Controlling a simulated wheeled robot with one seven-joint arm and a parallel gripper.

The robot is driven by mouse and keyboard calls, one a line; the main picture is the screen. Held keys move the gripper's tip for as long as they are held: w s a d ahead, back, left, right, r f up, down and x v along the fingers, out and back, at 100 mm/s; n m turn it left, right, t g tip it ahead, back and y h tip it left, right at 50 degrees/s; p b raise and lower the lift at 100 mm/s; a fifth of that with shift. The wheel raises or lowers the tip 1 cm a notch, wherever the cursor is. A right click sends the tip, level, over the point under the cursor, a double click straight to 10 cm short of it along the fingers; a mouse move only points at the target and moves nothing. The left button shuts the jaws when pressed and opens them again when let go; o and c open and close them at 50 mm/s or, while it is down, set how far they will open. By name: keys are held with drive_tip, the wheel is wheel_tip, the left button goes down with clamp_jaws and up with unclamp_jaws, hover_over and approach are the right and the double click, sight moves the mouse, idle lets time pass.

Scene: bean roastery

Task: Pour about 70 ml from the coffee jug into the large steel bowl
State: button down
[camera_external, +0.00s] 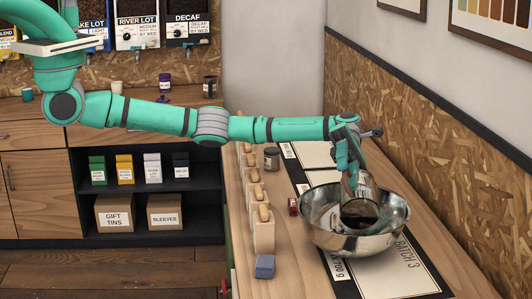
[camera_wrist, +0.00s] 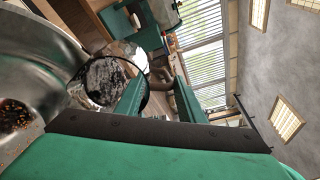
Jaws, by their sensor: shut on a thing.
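The coffee jug (camera_external: 362,190) is glass with dark content and is tilted, its mouth down inside the large steel bowl's outline. The bowl (camera_external: 345,245) stands upright on the counter's mat. My gripper (camera_external: 349,158) is above the bowl, shut on the jug. In the wrist view, the jug (camera_wrist: 100,82) is left of my gripper's fingers (camera_wrist: 160,88), with a handle-like part between them. The bowl (camera_wrist: 35,45) fills the left side there, with a dark brown, speckled patch low inside it. I cannot tell whether a stream is falling.
A row of pale blocks with wooden tops (camera_external: 263,230), a dark-lidded jar (camera_external: 271,158), a small red box (camera_external: 293,206) and a blue block (camera_external: 264,266) stand left of the bowl. A Batch 3 mat (camera_external: 405,270) lies under it. The OSB-clad wall (camera_external: 440,150) is close on the right.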

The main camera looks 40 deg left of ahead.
sight(355, 193)
drive_tip(key=shift+w+a+f+g, duration=0.25)
drive_tip(key=shift+w+f+g, duration=0.05)
drive_tip(key=shift+w+f, duration=0.1)
drive_tip(key=shift+r+p, duration=0.1)
drive_tip(key=shift+p, duration=0.2)
drive_tip(key=shift+w+a+r+g+h+p, duration=0.15)
drive_tip(key=shift+w+g+h+p, duration=0.15)
drive_tip(key=shift+p, duration=1)
drive_tip(key=shift+w+a+f+g+h+p, duration=0.1)
drive_tip(key=shift+w+g+h+p, duration=0.2)
drive_tip(key=shift+p, duration=1)
drive_tip(key=shift+s, duration=0.15)
drive_tip(key=shift+s+d+r+t+y, duration=0.3)
drive_tip(key=shift+s+d+t+y, duration=0.15)
drive_tip(key=shift+s+t, duration=0.15)
drive_tip(key=shift+s+d+r+t+y, duration=0.35)
drive_tip(key=shift+s+t+y, duration=0.1)
drive_tip(key=shift+s+t, duration=0.1)
drive_tip(key=shift+s+d+r+t, duration=0.25)
drive_tip(key=shift+s+d+r, duration=0.25)
drive_tip(key=shift+r, duration=0.2)
drive_tip(key=shift+s+d+r+t+y+b, duration=0.25)
drive_tip(key=shift+s+r+t+y+b, duration=0.2)
drive_tip(key=shift+t+y, duration=0.3)
drive_tip(key=shift+s+d+f+t+y, duration=0.3)
drive_tip(key=shift+s+f+t, duration=0.3)
drive_tip(key=shift+t, duration=0.25)
